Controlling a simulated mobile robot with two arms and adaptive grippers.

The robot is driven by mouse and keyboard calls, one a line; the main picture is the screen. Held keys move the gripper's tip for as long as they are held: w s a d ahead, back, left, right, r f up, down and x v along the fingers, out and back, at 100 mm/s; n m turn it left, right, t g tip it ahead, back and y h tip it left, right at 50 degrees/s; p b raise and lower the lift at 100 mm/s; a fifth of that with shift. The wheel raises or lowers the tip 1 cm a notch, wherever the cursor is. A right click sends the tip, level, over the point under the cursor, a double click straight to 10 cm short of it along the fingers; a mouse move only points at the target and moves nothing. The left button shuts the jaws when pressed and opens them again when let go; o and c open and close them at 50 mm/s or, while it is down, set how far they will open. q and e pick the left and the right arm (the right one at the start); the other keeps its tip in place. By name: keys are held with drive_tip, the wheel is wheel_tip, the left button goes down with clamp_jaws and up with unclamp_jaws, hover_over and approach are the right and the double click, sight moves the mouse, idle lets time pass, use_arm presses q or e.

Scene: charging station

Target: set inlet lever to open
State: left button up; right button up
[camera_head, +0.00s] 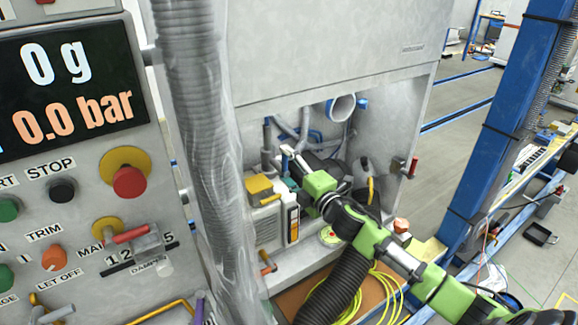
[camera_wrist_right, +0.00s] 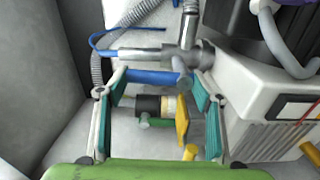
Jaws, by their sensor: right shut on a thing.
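My right gripper (camera_head: 291,158) reaches into the recess of the grey cabinet, its tips among pipes and fittings. In the right wrist view my right gripper (camera_wrist_right: 153,78) has its teal-padded fingers spread around a blue lever (camera_wrist_right: 150,77), which spans between the tips just below a metal pipe fitting. The gripper is shut on this lever. A yellow handle (camera_wrist_right: 182,122) on a black and brass valve lies between the fingers, nearer the palm. No label tells which handle is the inlet lever. In the head view the gripper and arm partly hide the fittings. My left gripper is not in view.
A control panel with a display (camera_head: 70,90) and red stop button (camera_head: 129,181) stands at left. A thick grey hose (camera_head: 205,130) hangs beside the recess. A white machine (camera_wrist_right: 265,115) is close right of the fingers. A red-handled valve (camera_head: 413,167) sits at the recess's right.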

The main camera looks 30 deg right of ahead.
drive_tip(key=shift+n, duration=0.3)
drive_tip(key=o, duration=1.6)
drive_tip(key=shift+a, duration=0.1)
drive_tip(key=shift+s+f, duration=0.1)
drive_tip(key=s, duration=0.8)
drive_tip(key=s+d, duration=0.1)
drive_tip(key=s, duration=0.2)
drive_tip(key=shift+s, duration=0.4)
